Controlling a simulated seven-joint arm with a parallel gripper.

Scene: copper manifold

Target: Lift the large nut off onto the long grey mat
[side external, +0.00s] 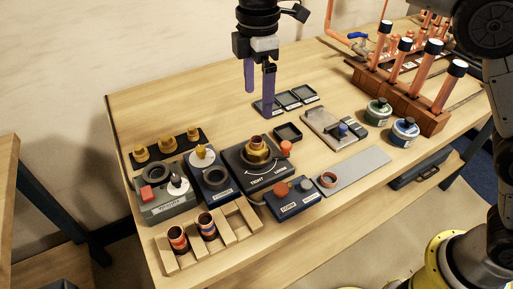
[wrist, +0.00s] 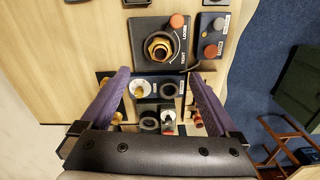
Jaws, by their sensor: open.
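The large brass nut (side external: 257,150) sits on a dark square base marked TIGHT and LOOSE, with a copper-coloured ring showing at its top. In the wrist view the nut (wrist: 158,48) lies just beyond my fingertips. My gripper (side external: 259,102) is open and empty, its purple fingers pointing down, above the table behind the nut and apart from it. The gripper (wrist: 158,75) also shows in the wrist view with its fingers spread wide. The long grey mat (side external: 358,168) lies flat to the right of the nut's base. A copper ring (side external: 328,180) is at its near left end.
A control box (side external: 293,198) with red and grey knobs stands in front of the nut's base. Left are a dark ring fixture (side external: 215,180) and a push-button box (side external: 164,197). Copper pipes in a wooden rack (side external: 400,95) stand back right. Most of the mat is clear.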

